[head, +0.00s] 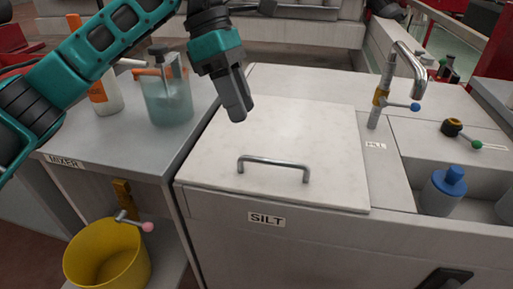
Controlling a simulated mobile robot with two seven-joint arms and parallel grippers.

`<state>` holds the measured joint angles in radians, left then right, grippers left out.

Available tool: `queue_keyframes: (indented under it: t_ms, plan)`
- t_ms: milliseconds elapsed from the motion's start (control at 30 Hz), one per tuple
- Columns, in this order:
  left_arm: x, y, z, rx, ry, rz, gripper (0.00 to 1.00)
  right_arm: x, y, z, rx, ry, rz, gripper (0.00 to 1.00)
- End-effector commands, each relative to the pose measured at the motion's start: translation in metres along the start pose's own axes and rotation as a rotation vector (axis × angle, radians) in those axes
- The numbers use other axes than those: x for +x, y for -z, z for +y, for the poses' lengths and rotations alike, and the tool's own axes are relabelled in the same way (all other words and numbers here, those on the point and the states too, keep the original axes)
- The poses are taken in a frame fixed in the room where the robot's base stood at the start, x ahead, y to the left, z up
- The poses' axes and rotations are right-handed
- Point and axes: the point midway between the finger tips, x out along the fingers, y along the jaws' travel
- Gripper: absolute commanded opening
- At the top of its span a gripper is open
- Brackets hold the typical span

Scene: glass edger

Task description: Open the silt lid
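The silt lid (290,138) is a pale flat panel on top of the grey cabinet, lying flat and closed. A metal bar handle (273,163) stands near its front edge, above the "SILT" label (266,219) on the cabinet front. My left gripper (238,112) hangs over the lid's left part, behind and left of the handle and apart from it. Its dark fingers point down and look close together; I cannot tell whether a gap is between them. My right gripper shows only as a possible dark part at the bottom right (446,279), with its fingers not clear.
A metal tap (400,75) with a blue lever stands right of the lid. A blue-capped bottle (443,190) sits in a recess at right. The mixer table (120,146) at left bears a jar of teal liquid (168,98) and an orange-labelled bottle (104,92). A yellow bucket (107,255) stands below.

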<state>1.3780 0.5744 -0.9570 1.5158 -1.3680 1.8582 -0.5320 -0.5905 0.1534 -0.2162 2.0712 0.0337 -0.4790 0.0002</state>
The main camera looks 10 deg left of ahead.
Motion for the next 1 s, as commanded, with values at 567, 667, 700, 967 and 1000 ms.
queue_keyframes:
  t_ms: [567,667,700,967,1000]
  plan:
    - [0.085,-0.001,0.000,0.001,0.001,-0.002,0.38,0.009,-0.016,-0.001,0.008,0.001,-0.006,0.00]
    - [0.086,-0.001,0.000,0.000,0.001,-0.003,0.38,0.009,-0.015,-0.001,0.008,0.002,-0.005,0.00]
    - [0.086,-0.001,0.000,0.000,0.000,-0.003,0.38,0.009,-0.015,-0.001,0.008,0.002,-0.004,0.00]
    - [0.086,-0.001,0.000,0.000,0.000,-0.003,0.27,0.009,-0.014,-0.002,0.008,0.002,-0.003,0.00]
    - [0.086,-0.001,0.000,0.000,0.000,-0.003,0.23,0.009,-0.014,-0.002,0.008,0.002,-0.003,0.00]
